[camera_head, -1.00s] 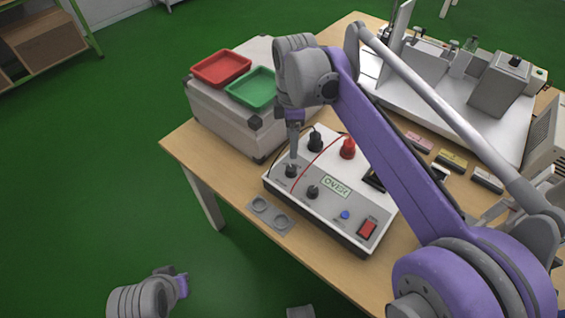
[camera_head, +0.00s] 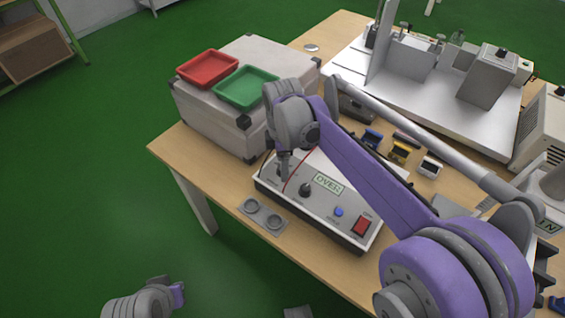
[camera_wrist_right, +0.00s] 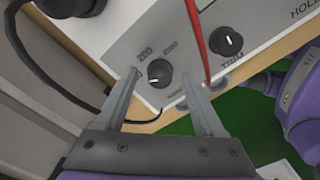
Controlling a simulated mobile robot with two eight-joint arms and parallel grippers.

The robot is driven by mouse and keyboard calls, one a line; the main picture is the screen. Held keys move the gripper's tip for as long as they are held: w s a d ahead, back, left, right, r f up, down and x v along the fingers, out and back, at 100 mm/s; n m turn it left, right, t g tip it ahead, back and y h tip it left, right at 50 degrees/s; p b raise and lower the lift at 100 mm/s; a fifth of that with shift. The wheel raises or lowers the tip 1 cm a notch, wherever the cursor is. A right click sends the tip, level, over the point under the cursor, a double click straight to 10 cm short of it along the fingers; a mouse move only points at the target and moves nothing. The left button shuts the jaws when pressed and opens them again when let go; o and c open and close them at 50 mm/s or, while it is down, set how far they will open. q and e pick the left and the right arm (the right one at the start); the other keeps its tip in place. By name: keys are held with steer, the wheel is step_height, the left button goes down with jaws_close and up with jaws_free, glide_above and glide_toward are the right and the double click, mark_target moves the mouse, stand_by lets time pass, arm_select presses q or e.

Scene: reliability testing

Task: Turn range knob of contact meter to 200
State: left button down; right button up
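The contact meter (camera_head: 345,218) is a white box on the table with a green OVER display (camera_head: 328,183). Its range knob (camera_wrist_right: 160,73) is black with a white mark pointing to the lower left in the right wrist view; the 200 label is printed above it. My right gripper (camera_wrist_right: 160,77) is open, with one finger on each side of the knob; contact cannot be told. In the head view the right gripper (camera_head: 282,176) points down at the meter's left end and hides the knob. My left gripper (camera_head: 178,295) is low at the left, over the floor, its opening unclear.
The trim knob (camera_wrist_right: 227,40) is close beside the right finger, and a red lead (camera_wrist_right: 196,38) crosses near that finger. A grey case (camera_head: 205,112) with red and green trays stands behind the meter. Small coloured blocks (camera_head: 398,152) and a white fixture (camera_head: 440,110) stand farther right.

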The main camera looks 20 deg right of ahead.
jaws_close()
steer(key=shift+m, duration=0.4)
steer(key=m+p, duration=0.2)
steer(key=m, duration=0.2)
steer(key=shift+m, duration=0.3)
steer(key=m+p, duration=0.1)
steer(key=m, duration=0.2)
steer(key=shift+m, duration=1.7)
steer(key=shift+p, duration=0.3)
steer(key=shift+o, duration=0.2)
jaws_free()
